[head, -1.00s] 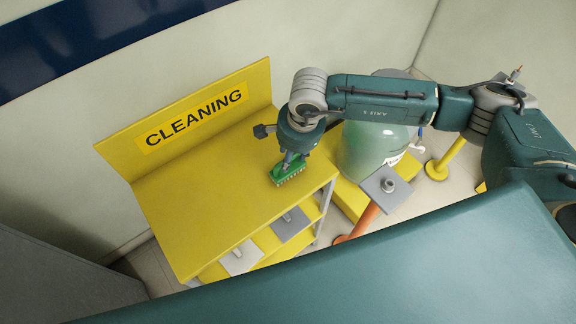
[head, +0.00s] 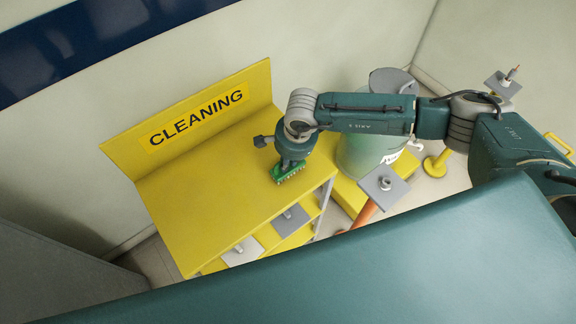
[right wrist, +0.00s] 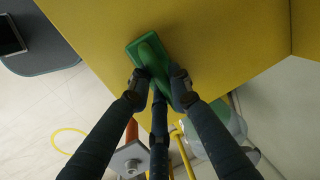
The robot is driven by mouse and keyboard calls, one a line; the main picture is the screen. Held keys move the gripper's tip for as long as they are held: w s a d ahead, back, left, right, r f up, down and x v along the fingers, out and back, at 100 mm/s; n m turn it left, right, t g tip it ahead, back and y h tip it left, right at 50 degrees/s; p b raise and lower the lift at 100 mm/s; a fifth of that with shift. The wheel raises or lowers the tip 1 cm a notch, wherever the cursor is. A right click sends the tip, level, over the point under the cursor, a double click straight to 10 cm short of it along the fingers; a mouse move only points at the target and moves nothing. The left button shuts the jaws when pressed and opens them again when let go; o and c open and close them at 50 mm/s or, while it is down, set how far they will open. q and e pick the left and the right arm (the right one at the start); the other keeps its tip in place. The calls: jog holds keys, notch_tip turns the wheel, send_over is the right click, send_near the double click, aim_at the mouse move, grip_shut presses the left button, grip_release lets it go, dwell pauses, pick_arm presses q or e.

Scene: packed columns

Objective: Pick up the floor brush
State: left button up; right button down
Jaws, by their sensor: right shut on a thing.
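The floor brush (head: 287,172) is green with pale bristles along its edge. In the head view it is at the right end of the yellow cleaning bench (head: 200,205), under my right gripper (head: 291,160). In the right wrist view the green brush (right wrist: 153,58) lies between the fingertips of my right gripper (right wrist: 160,85), which is shut on it. I cannot tell whether the brush touches the bench top or hangs just above it. My left gripper is not in view.
A yellow back panel marked CLEANING (head: 197,120) stands behind the bench. A pale green drum (head: 365,150) stands right of the bench. An orange post with a grey plate (head: 383,186) is in front of it. A yellow post base (head: 436,165) is further right. The bench top is otherwise clear.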

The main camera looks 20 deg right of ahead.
jog(key=shift+r, duration=0.2)
notch_tip(320, 180, up, 20)
jog(key=b, duration=0.5)
jog(key=shift+b, duration=0.3)
jog(key=shift+f, duration=0.15)
